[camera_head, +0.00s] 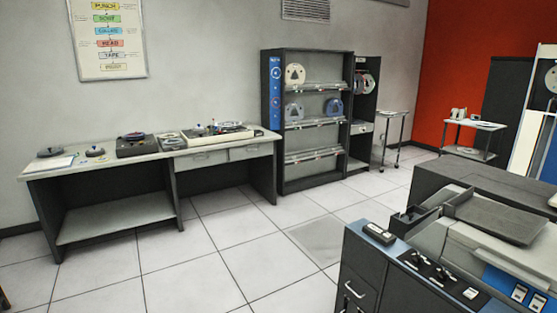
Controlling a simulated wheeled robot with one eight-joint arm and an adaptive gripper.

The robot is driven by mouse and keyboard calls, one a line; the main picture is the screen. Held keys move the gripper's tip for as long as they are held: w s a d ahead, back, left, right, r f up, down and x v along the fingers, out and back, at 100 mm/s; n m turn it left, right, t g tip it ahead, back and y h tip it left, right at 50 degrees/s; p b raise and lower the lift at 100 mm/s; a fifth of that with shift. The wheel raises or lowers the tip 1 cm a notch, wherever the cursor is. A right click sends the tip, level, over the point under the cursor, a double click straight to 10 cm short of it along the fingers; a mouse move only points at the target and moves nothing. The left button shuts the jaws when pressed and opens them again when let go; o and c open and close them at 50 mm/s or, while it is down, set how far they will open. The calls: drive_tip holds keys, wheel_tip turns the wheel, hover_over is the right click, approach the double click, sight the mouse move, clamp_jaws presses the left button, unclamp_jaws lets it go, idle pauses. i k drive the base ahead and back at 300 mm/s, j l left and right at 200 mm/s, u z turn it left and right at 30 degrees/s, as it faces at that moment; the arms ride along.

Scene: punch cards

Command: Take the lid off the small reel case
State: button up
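A long desk (225,168) stands against the grey wall at the left and middle. My gripper is not in view.
A flat dark device (137,148) and a pale tray-like unit (218,133) also sit on the desk. A dark shelf rack (305,190) with reels stands right of it. Blue-grey machines (420,260) fill the lower right. The tiled floor (190,265) before the desk is clear.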

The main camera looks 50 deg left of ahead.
sight(50, 151)
drive_tip(key=i+j+u, duration=0.15)
drive_tip(key=j+u, duration=0.15)
drive_tip(key=j, duration=0.2)
drive_tip(key=i+j+u, duration=0.15)
drive_tip(key=j+u, duration=0.2)
drive_tip(key=i+j+u, duration=0.3)
drive_tip(key=j, duration=0.2)
drive_tip(key=i+j+u, duration=0.95)
drive_tip(key=i, duration=0.25)
drive_tip(key=i+j+u, duration=0.3)
drive_tip(key=i, duration=0.15)
drive_tip(key=i+u, duration=0.25)
drive_tip(key=i, duration=2.3)
drive_tip(key=i+j+z, duration=0.2)
drive_tip(key=i, duration=0.4)
drive_tip(key=i+z, duration=0.2)
drive_tip(key=i, duration=0.4)
drive_tip(key=u, duration=1.75)
drive_tip(key=i+j, duration=1.4)
drive_tip(key=j+u, duration=0.05)
drive_tip(key=j, duration=0.1)
